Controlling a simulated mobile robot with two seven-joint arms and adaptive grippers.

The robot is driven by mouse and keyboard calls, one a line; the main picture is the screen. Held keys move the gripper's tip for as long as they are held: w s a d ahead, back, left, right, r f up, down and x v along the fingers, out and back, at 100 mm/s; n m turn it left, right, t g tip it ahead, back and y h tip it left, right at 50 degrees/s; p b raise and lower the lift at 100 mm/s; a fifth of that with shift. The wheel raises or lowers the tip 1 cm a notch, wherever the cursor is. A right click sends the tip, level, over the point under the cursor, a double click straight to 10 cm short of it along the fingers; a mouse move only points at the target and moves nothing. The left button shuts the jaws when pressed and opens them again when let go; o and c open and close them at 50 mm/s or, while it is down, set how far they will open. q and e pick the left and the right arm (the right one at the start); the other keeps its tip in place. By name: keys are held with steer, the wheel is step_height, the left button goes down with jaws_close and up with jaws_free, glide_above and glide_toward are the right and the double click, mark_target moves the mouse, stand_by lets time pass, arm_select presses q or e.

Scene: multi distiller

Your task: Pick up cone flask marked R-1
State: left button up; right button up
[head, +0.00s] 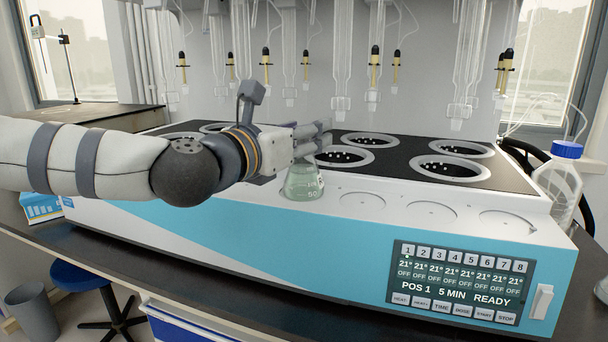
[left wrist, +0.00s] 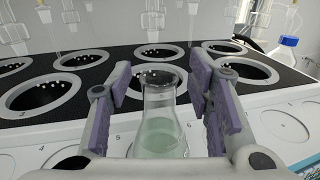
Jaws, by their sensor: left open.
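A cone flask (head: 303,181) with pale green liquid stands upright on the white front ledge of the distiller (head: 190,235). I cannot read an R-1 mark on it; only a "50" shows. My left gripper (head: 322,140) reaches in from the left, at the flask's neck. In the left wrist view the flask (left wrist: 160,125) stands between the two open fingers of the left gripper (left wrist: 163,90), with a gap on each side of the neck. The flask's lower part is cut off by the gripper body there. My right gripper is not in view.
Round heating wells (head: 455,168) with white beads lie behind the ledge, under hanging glass tubes (head: 340,70). Empty marked circles (head: 431,211) lie to the right of the flask. A blue-capped bottle (head: 562,180) stands at the right end. The control panel (head: 459,283) reads READY.

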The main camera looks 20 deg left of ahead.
arm_select(q)
steer(key=shift+w, duration=0.1)
jaws_close()
steer(key=shift+r, duration=0.15)
